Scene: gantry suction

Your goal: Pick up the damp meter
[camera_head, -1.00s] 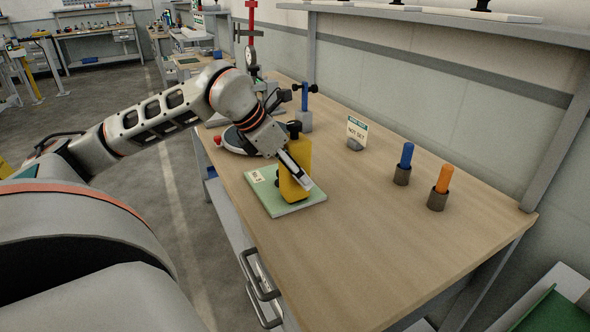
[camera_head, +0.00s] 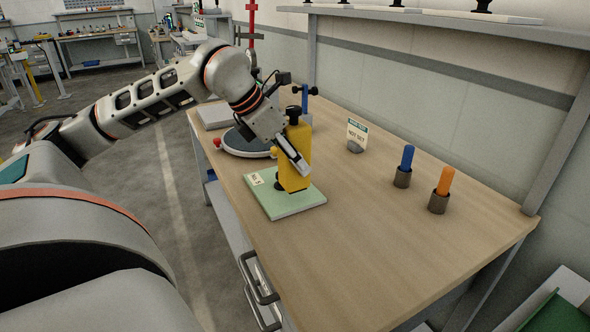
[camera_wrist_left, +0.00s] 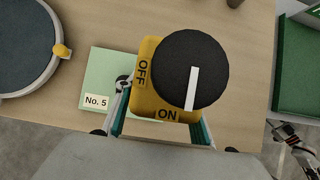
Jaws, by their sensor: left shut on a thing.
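The damp meter is a yellow block (camera_head: 295,160) with a black knob on top. In the left wrist view its black knob (camera_wrist_left: 190,70) with a white pointer fills the middle, with ON and OFF lettering on the yellow body. My left gripper (camera_head: 297,168) is shut on its body, one finger showing across its near side. The meter is upright and appears slightly above the green mat (camera_head: 290,208), which has a No. 5 label (camera_wrist_left: 96,101). A grey jointed part (camera_wrist_left: 296,145) at the wrist view's right edge may be my right gripper; its jaws are unclear.
A round dark-topped stand (camera_head: 245,145) is beyond the mat. A NOT SET sign (camera_head: 356,133), a blue peg (camera_head: 406,160) and an orange peg (camera_head: 443,182) in holders stand to the right. The near right of the wooden table (camera_head: 370,240) is clear.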

